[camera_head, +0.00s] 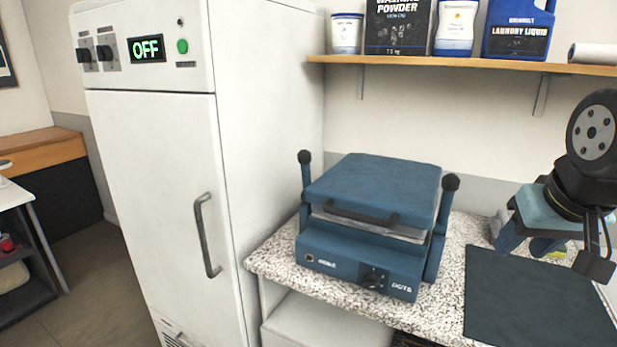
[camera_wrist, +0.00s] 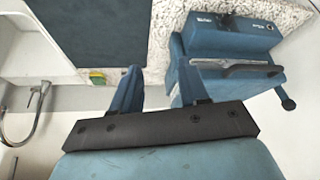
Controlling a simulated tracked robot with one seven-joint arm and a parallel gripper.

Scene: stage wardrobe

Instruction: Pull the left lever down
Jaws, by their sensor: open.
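A blue press (camera_head: 365,240) stands on the speckled counter. Its left lever (camera_head: 305,168) stands upright with a black knob at the top. Its right lever (camera_head: 446,200) is also up. My gripper (camera_head: 527,247) is at the right, above the dark mat, well apart from both levers, open and empty. In the wrist view my gripper (camera_wrist: 158,82) shows two blue fingers spread apart. The press (camera_wrist: 235,38) is at the right there, seen upside down. A black-knobbed lever (camera_wrist: 287,102), which looks like the left one, sticks out beyond it. The other lever is hard to make out there.
A tall white cabinet (camera_head: 160,180) with an "OFF" display stands close to the left of the press. A shelf (camera_head: 460,64) with laundry products runs above. The dark mat (camera_head: 540,300) lies right of the press. In the wrist view a tap (camera_wrist: 36,105) is at the left.

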